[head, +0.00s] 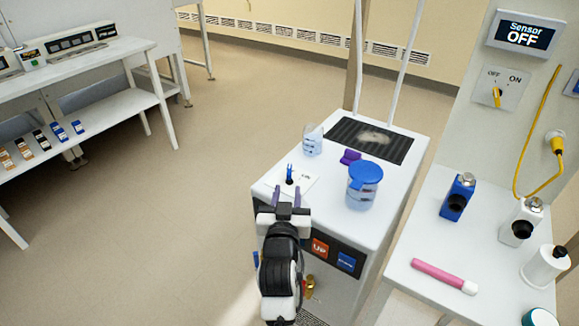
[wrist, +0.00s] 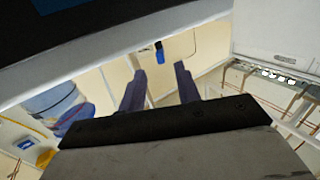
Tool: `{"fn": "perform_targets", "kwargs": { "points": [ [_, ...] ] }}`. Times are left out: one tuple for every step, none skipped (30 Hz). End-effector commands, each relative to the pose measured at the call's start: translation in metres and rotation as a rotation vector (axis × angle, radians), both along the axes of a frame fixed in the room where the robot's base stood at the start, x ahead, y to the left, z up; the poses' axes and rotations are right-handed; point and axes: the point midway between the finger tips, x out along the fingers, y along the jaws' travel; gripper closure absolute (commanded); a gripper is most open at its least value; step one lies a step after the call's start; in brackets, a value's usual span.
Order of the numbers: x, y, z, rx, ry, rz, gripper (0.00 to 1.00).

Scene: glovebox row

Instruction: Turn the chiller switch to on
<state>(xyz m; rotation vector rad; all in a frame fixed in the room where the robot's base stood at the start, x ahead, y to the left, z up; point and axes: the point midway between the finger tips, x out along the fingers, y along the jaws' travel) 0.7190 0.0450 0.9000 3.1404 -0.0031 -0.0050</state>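The white chiller (head: 330,210) stands in the middle of the head view. On its top is a white plate (head: 308,181) with a small dark label and an upright blue switch (head: 289,174) on a dark base. The label is too small to read. My gripper (head: 287,194) is at the chiller's near edge, with its two purple-grey fingers pointing toward the switch. In the wrist view the fingers (wrist: 160,86) are apart with nothing between them. A small blue piece (wrist: 159,53), likely the switch, shows beyond the gap. I cannot see any contact.
A blue-lidded jar (head: 364,186), a clear beaker (head: 312,140) and a purple item (head: 350,156) stand on the chiller. At right, a yellow OFF/ON switch (head: 497,96) sits under a display (head: 526,34) reading "Sensor OFF". Bottles stand on the right bench (head: 425,240). The left floor is clear.

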Motion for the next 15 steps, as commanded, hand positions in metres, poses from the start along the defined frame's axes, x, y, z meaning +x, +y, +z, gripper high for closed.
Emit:
{"fn": "perform_targets", "kwargs": {
  "points": [
    [0.012,0.0,0.006,0.001,-0.003,0.0,0.67],
    [0.019,0.0,0.005,0.001,-0.003,0.0,0.67],
    [0.028,0.0,0.005,0.001,-0.002,0.001,0.67],
    [0.034,0.0,0.005,0.001,-0.002,0.0,0.67],
    [0.04,0.0,0.005,0.001,-0.002,0.0,0.67],
    [0.048,0.0,0.005,0.001,-0.003,0.0,0.67],
    [0.054,0.0,0.005,0.001,-0.003,0.0,0.67],
    [0.059,0.0,0.005,0.001,-0.003,0.0,0.67],
    [0.066,0.0,0.004,0.001,-0.002,0.0,0.67],
    [0.07,0.0,0.005,0.001,-0.003,0.0,0.67],
    [0.074,0.0,0.004,0.001,-0.003,0.001,0.67],
    [0.078,0.0,0.004,0.001,-0.003,0.001,0.67],
    [0.081,0.0,0.003,0.001,-0.003,0.001,0.67],
    [0.084,0.0,0.003,0.001,-0.003,0.001,0.67],
    [0.087,0.0,0.003,0.001,-0.003,0.001,0.67]
  ]
}}
